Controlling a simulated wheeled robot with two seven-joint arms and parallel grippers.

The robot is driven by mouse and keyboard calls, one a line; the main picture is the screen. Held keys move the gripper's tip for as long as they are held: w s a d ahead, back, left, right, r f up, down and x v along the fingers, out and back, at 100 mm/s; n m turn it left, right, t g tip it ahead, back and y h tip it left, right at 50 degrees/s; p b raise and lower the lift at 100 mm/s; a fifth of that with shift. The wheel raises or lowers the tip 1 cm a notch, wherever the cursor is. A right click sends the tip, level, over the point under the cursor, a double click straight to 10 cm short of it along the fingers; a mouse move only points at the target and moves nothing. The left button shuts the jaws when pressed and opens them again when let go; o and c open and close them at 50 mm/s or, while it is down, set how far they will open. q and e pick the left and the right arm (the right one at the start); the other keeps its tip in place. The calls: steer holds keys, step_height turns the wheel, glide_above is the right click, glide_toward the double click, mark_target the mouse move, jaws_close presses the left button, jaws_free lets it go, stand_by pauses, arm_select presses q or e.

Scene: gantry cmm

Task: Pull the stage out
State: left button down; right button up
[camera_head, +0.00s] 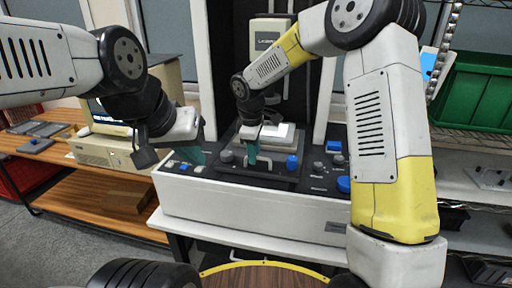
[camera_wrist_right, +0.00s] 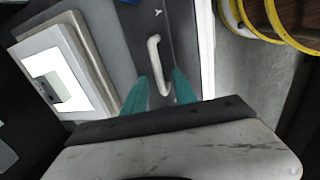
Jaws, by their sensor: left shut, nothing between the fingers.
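The stage (camera_head: 286,168) is a dark plate set in the top of the white measuring machine, with a bright square block on it. In the right wrist view the stage (camera_wrist_right: 108,28) carries a pale bar handle (camera_wrist_right: 154,58). My right gripper (camera_head: 252,150) points down over the stage. In its wrist view its two teal fingers (camera_wrist_right: 161,88) are apart, with the near end of the handle showing between them; I cannot tell whether they touch it. My left gripper (camera_head: 197,154) is shut and empty above the left end of the machine.
The machine's white base (camera_head: 250,205) has knobs and a blue button (camera_head: 343,184) on its right. A computer (camera_head: 105,145) stands on a wooden bench at left. A green bin (camera_head: 480,92) sits on a rack at right. A round wooden top (camera_head: 262,277) lies in front.

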jaws_close()
stand_by(1.3)
